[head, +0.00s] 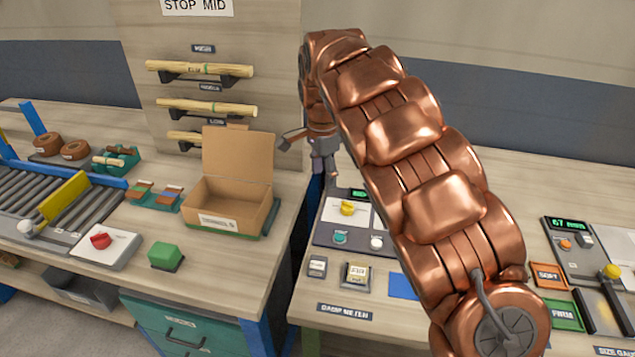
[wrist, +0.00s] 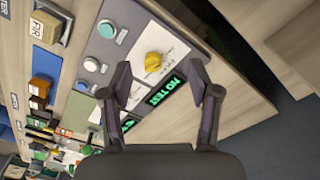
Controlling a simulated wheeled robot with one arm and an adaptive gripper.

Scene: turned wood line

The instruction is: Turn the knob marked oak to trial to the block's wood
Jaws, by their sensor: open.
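A yellow knob (head: 348,208) sits on a white dial plate on the grey panel of the right bench. In the wrist view the yellow knob (wrist: 153,61) shows beyond and between my fingertips, with its dial marks too small to read. My gripper (head: 308,163) is open and empty, above and behind the panel in the head view; the wrist view shows its two spread fingers (wrist: 160,70) apart from the knob. A pale wood block (head: 357,272) sits on a small stand in front of the panel. Its label in the wrist view (wrist: 50,25) seems to read FIR.
A green-lit display (wrist: 165,92) reading NO TEST lies beside the dial. Teal (head: 340,238) and white (head: 376,242) buttons sit on the panel. A red knob (head: 101,240), green block (head: 166,256) and open carton (head: 228,212) stand on the left bench. My arm hides part of the right bench.

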